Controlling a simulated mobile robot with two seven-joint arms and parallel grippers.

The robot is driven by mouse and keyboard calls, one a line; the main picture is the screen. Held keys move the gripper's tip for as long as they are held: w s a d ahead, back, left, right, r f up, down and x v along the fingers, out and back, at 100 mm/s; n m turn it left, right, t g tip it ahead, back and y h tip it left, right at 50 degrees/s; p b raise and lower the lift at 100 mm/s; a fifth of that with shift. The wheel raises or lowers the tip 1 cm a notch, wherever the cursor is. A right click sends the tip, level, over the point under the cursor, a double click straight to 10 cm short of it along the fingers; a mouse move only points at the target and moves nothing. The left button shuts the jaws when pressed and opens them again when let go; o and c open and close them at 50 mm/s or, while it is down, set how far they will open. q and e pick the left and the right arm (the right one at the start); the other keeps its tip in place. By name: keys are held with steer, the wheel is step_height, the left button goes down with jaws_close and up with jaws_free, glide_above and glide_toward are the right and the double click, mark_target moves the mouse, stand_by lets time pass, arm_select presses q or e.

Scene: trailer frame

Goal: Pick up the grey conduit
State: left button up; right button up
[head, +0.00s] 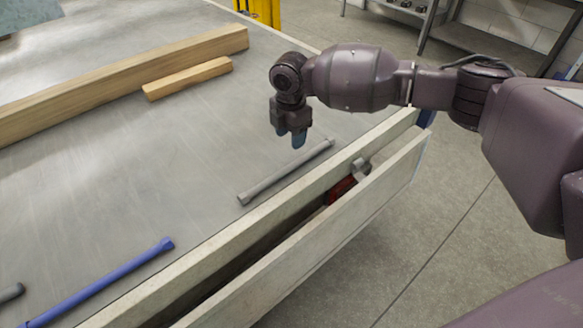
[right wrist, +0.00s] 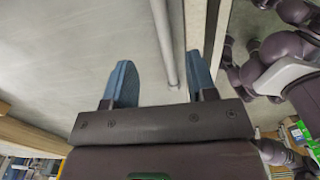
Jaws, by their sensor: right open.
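The grey conduit (head: 287,172) is a thin straight bar with a thicker fitting at each end. It lies flat on the grey tabletop, close to the edge by the open drawer. My right gripper (head: 293,139) is above the table, near the conduit's far end. In the right wrist view the gripper (right wrist: 157,85) is open and empty, with its blue fingers apart. The conduit (right wrist: 164,40) shows between the fingers there, nearer the right finger. A gap between gripper and conduit seems to remain in the head view. My left gripper is not in view.
A blue bar (head: 105,282) lies at the front left. A long wooden beam (head: 120,85) and a short wooden block (head: 188,78) lie toward the back. An open drawer (head: 318,237) along the table edge holds something red (head: 341,188). The middle of the tabletop is clear.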

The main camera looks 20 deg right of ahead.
steer(key=b, duration=0.1)
glide_above(291, 165)
steer(key=f, duration=0.5)
steer(key=shift+w+f, duration=0.2)
steer(key=shift+f, duration=0.4)
steer(key=f, duration=0.1)
steer(key=f+b, duration=0.1)
steer(key=f, duration=0.2)
steer(key=shift+s+f, duration=0.2)
steer(key=shift+s, duration=0.05)
steer(key=shift+f+b, duration=0.25)
steer(key=shift+b, duration=0.05)
steer(key=shift+r, duration=0.15)
steer(key=c, duration=0.8)
jaws_close()
